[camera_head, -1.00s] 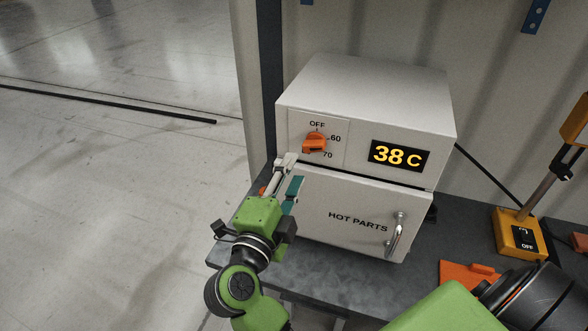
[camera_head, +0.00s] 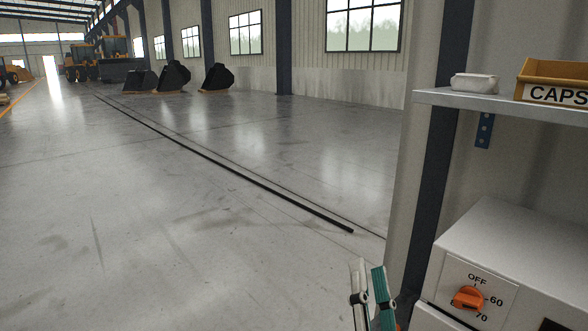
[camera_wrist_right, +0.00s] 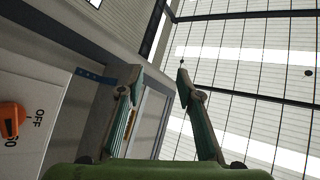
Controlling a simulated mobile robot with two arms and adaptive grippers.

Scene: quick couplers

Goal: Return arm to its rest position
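My right gripper (camera_head: 369,270) shows at the bottom of the head view, left of the white heater cabinet (camera_head: 535,245). Its teal-padded fingers are apart with nothing between them. In the right wrist view the open gripper (camera_wrist_right: 158,78) points up past the cabinet's knob panel, touching nothing. The orange knob (camera_head: 467,298) sits on that panel, with marks OFF, 60 and 70 around it. The knob also shows at the left edge of the right wrist view (camera_wrist_right: 10,120), apart from the fingers. I cannot tell exactly which mark it points to. My left gripper is not in view.
A grey shelf (camera_head: 440,98) above the cabinet holds a small white item (camera_head: 474,83) and an orange bin (camera_head: 553,76) marked CAPS. A dark post (camera_head: 430,170) stands behind my gripper. The hall floor (camera_head: 200,190) to the left is open.

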